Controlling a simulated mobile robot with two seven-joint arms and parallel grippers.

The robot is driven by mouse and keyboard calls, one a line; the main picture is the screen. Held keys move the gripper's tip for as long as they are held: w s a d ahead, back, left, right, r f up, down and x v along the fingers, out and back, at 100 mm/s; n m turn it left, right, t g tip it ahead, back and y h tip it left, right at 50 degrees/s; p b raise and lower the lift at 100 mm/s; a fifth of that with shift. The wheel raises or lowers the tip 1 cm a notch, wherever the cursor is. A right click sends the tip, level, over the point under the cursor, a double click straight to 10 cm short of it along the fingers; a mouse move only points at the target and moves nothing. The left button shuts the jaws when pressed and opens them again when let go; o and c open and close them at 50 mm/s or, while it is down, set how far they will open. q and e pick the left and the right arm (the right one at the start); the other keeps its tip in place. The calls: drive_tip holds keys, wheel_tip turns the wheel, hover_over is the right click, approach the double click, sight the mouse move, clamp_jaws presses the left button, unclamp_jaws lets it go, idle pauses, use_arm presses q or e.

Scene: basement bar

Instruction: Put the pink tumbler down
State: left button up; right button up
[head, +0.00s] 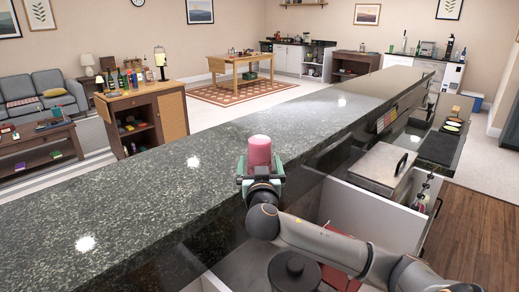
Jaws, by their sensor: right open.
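The pink tumbler (260,151) stands upright at the near edge of the dark speckled bar counter (150,195). My right gripper (260,169) reaches up from the near side, with its fingers on either side of the tumbler's lower part. Its jaws are open around the tumbler. The tumbler's base is hidden by the gripper, so I cannot see how it meets the counter top. My left gripper is out of view.
The counter top around the tumbler is bare to the left and beyond. Behind the bar, on the right, are a steel-topped unit (382,166), an open white drawer or bin (372,215) and a black lidded container (294,272) below my right arm.

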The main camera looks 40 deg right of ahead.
sight(260, 162)
drive_tip(key=shift+p+x, duration=0.35)
drive_tip(key=shift+x, duration=1.5)
drive_tip(key=shift+c, duration=0.2)
clamp_jaws()
